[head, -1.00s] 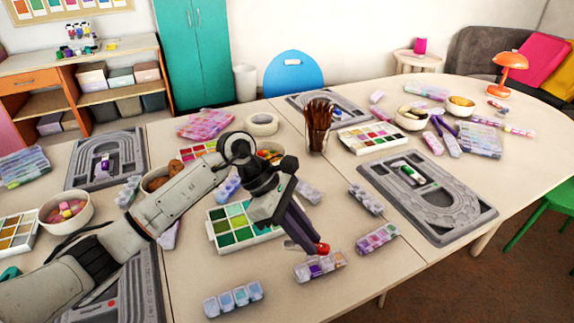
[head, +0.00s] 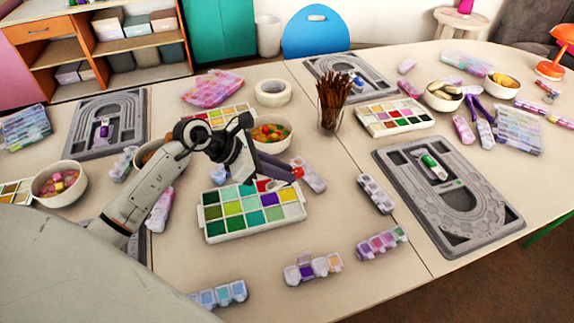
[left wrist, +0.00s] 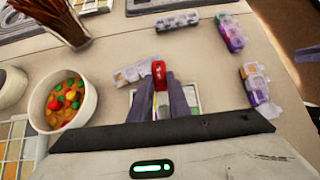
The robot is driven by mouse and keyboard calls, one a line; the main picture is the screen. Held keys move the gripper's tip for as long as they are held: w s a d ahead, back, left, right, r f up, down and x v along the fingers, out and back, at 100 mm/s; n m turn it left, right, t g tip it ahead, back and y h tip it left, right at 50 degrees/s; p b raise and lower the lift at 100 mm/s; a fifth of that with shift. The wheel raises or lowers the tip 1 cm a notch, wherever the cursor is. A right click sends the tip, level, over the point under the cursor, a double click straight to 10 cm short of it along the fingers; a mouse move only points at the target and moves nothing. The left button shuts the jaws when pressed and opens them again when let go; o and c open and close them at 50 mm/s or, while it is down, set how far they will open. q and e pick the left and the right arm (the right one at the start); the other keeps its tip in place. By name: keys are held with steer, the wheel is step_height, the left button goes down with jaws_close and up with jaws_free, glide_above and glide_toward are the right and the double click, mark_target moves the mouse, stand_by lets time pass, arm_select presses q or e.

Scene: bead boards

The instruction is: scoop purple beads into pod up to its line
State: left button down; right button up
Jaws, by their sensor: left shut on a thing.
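My left gripper (head: 280,172) is shut on a small red tool (head: 298,172), probably a scoop, above the right back part of a white bead tray (head: 207,226). The tray holds mostly green squares and a purple one (head: 270,199), just in front of the gripper. In the left wrist view the red tool (left wrist: 159,75) stands out between the fingertips; its lower end is hidden. A clear pod strip (head: 313,267) lies in front of the tray, with a lid up and purple in one pod (head: 305,272). It also shows in the left wrist view (left wrist: 258,85). Its line cannot be made out.
A bowl of coloured beads (head: 267,132) stands behind the gripper. Other pod strips lie at the front (head: 218,294) and right (head: 382,241). A grey board (head: 478,225) lies further right; a jar of brown sticks (head: 332,105) stands behind.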

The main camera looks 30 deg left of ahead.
mark_target(277, 184)
arm_select(q)
steer(key=shift+f+b, duration=0.45)
steer(key=shift+b, duration=0.1)
steer(key=b, duration=0.1)
steer(key=f+t+h+b, duration=0.1)
steer(key=b, duration=0.1)
steer(key=shift+s+a+f, duration=0.15)
steer(key=shift+s+a, duration=0.1)
steer(key=shift+s+a+f+b, duration=0.15)
steer(key=shift+f+b, duration=0.1)
steer(key=shift+b, duration=0.45)
steer(key=shift+f, duration=0.3)
steer(key=shift+s+a+f+b, duration=0.15)
steer(key=shift+f+b, duration=0.5)
steer(key=shift+b, duration=0.1)
steer(key=shift+f, duration=0.15)
